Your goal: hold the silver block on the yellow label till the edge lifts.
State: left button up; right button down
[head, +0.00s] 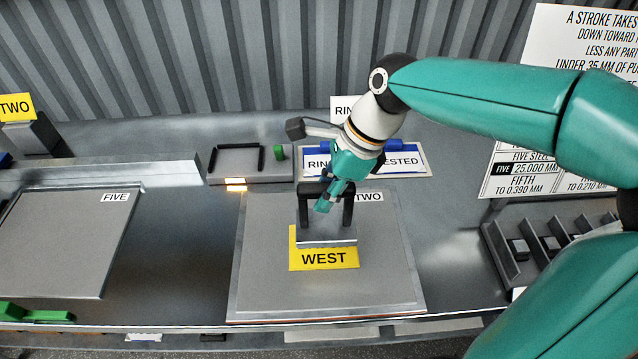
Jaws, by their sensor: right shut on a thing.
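The silver block (327,237) has a black handle standing up from it. It sits on the yellow label marked WEST (325,258) and covers the label's upper part; the lettered front strip shows. No lifted edge can be made out on the visible part. The label lies on a grey plate (270,290) marked TWO. My right gripper (328,200) comes down from above and is shut on the block's black handle. Its arm reaches in from the right. My left gripper does not show.
Another grey plate (65,240) marked FIVE lies on the left. Behind stand a small dark tray (238,178) with a green peg and a blue-edged sign (405,160). A slotted rack (515,270) with several small blocks stands on the right. Green parts (30,314) lie front left.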

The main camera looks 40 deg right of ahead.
aim_at(322, 224)
jog(key=shift+a+r, duration=0.1)
jog(key=shift+w, duration=0.1)
notch_tip(322, 224, down, 2)
jog(key=shift+b, duration=0.55)
notch_tip(322, 224, down, 5)
jog(key=b, duration=0.3)
jog(key=shift+f+b, duration=0.2)
jog(key=shift+b, duration=0.15)
jog(key=shift+f, duration=0.1)
jog(key=shift+f+b, duration=0.45)
jog(key=shift+f, duration=0.25)
dwell(5.4)
